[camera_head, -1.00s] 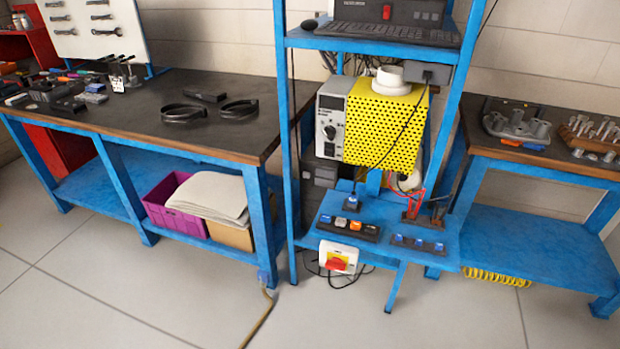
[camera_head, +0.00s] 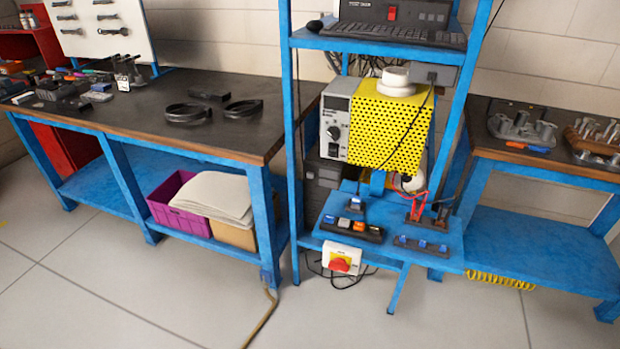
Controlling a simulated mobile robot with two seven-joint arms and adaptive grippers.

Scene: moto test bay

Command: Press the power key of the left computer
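A dark computer unit (camera_head: 400,14) with a red switch (camera_head: 392,13) stands on the top shelf of the blue rack, cut off by the upper picture edge. A black keyboard (camera_head: 395,36) lies in front of it, with a dark mouse at its left end. I cannot tell whether this is the left computer, and no part is clearly readable as a power key. No second computer is plainly in view. Neither of my grippers shows in the head view.
The blue rack (camera_head: 291,150) holds a grey-and-yellow unit (camera_head: 392,130) and a lower panel with several buttons (camera_head: 352,229). Workbenches stand left (camera_head: 150,115) and right (camera_head: 550,168). The floor (camera_head: 120,290) in front is clear, apart from a hose.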

